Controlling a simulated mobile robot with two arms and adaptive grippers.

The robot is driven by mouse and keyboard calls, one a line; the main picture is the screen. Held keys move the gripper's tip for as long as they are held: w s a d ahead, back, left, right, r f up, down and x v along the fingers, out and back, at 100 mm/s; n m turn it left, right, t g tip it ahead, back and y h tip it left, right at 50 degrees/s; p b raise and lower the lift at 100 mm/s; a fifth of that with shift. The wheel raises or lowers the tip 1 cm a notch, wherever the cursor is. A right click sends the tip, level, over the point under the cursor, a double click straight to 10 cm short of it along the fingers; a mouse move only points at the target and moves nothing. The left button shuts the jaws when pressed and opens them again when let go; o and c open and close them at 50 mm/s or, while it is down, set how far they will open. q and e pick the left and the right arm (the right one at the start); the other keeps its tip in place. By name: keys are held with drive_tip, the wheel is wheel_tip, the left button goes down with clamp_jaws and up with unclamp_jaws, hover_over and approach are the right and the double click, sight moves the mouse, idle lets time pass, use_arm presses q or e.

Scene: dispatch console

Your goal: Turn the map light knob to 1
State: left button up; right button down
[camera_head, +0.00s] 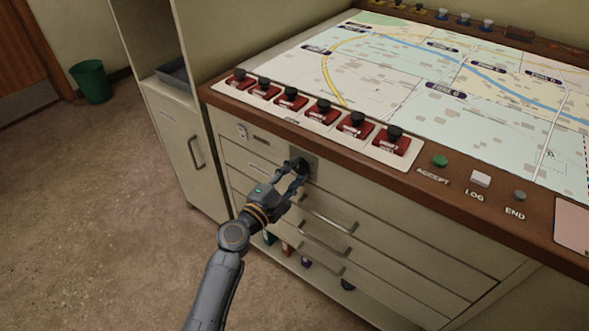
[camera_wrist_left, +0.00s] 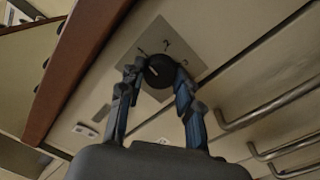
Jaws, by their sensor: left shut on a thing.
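The map light knob (camera_wrist_left: 159,72) is a round black knob with a pale pointer line, on a square grey plate (camera_wrist_left: 184,57) with small marks around it. The plate (camera_head: 312,163) sits on the cabinet front below the wooden edge in the head view. My left gripper (camera_head: 300,168) reaches it from the front. In the left wrist view my left gripper (camera_wrist_left: 160,68) has its two fingers on either side of the knob, shut on it. The figures by the marks are too small to read. My right gripper is not in view.
Drawer handles (camera_head: 325,243) stick out below and right of the plate. A row of red switch units (camera_head: 325,113) and the ACCEPT, LOG and END buttons (camera_head: 440,161) lie on the console top. A small white switch (camera_head: 242,132) is left of the plate.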

use_arm(q)
drive_tip(key=shift+n, duration=0.8)
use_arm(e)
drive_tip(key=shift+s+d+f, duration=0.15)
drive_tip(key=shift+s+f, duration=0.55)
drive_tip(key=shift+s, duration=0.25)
use_arm(q)
drive_tip(key=o, duration=1.1)
drive_tip(key=shift+o, duration=0.2)
drive_tip(key=v, duration=1.2)
